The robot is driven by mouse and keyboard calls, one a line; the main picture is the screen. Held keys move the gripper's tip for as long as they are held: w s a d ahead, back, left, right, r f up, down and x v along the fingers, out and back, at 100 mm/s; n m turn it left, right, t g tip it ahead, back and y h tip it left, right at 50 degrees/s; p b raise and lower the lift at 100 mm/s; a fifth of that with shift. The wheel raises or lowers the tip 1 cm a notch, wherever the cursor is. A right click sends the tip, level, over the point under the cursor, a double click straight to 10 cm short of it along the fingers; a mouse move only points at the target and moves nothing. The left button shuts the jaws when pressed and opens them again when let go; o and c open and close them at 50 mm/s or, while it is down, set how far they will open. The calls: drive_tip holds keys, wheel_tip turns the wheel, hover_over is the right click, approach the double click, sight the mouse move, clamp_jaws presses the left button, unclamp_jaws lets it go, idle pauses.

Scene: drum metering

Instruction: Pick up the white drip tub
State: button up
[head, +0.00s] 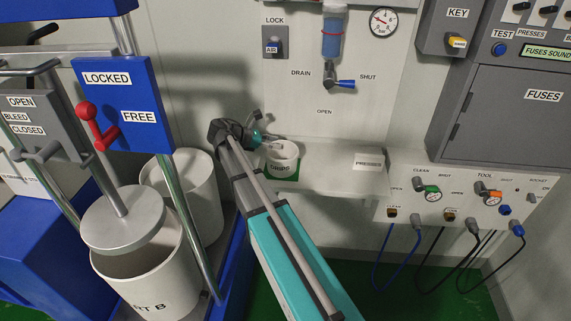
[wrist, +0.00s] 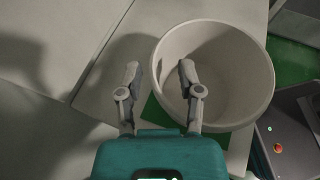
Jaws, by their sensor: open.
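The white drip tub (head: 287,153) stands upright on a green mat (head: 280,174) labelled DRIPS, on the pale shelf below the drain valve. In the wrist view the tub (wrist: 235,75) is large, open-topped and looks empty. My gripper (wrist: 158,68) is open, with no object held. Its left finger shows outside the tub's left wall and its right finger shows over the tub's opening, so the near-left rim appears between them. I cannot tell whether either finger touches the wall. In the head view my gripper (head: 268,141) is at the tub's left side, partly hidden by my arm.
The drain valve (head: 333,80) with a blue handle hangs above the tub. A PRESSES sign (head: 369,162) and a valve panel (head: 455,194) are to the right. A white drum (head: 150,270) under a round plate and a blue press frame stand left. Shelf right of the tub is clear.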

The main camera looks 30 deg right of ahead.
drive_tip(key=shift+x, duration=0.8)
clamp_jaws()
